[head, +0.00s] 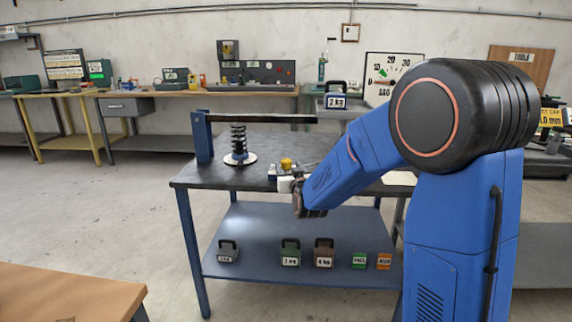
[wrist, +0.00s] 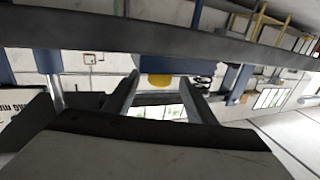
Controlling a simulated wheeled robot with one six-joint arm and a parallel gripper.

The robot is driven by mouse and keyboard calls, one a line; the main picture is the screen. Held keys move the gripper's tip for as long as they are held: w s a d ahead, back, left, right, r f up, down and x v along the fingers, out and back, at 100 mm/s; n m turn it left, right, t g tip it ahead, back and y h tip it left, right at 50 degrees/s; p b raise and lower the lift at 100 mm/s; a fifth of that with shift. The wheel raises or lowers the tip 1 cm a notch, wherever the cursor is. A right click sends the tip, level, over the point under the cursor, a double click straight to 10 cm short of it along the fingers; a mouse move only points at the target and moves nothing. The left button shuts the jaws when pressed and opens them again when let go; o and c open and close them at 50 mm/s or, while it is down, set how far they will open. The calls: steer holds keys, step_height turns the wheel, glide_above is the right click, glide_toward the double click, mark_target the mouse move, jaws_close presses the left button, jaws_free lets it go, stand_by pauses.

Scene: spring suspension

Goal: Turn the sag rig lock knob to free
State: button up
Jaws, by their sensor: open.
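A yellow knob (head: 286,163), which looks like the lock knob, stands on a small light block on the dark bench top of the sag rig (head: 203,136). A black spring (head: 238,138) stands upright on a white disc, under the rig's dark beam (head: 270,118). My gripper (head: 284,176) is close to the knob, on its near side; its fingertips are hard to make out in the head view. In the wrist view my gripper (wrist: 158,78) is open, and the yellow knob (wrist: 160,82) shows between and beyond its two fingers. No contact is visible. The knob's setting is unreadable.
A 2 kg weight (head: 336,101) is behind the beam's right end, near a sag dial (head: 384,78). The lower shelf (head: 262,227) holds several weights and two small coloured blocks. A wooden table corner (head: 65,294) is at the lower left. Floor left of the rig is clear.

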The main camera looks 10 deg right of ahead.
mark_target(287, 165)
steer(key=shift+w, duration=2.2)
steer(key=c, duration=1)
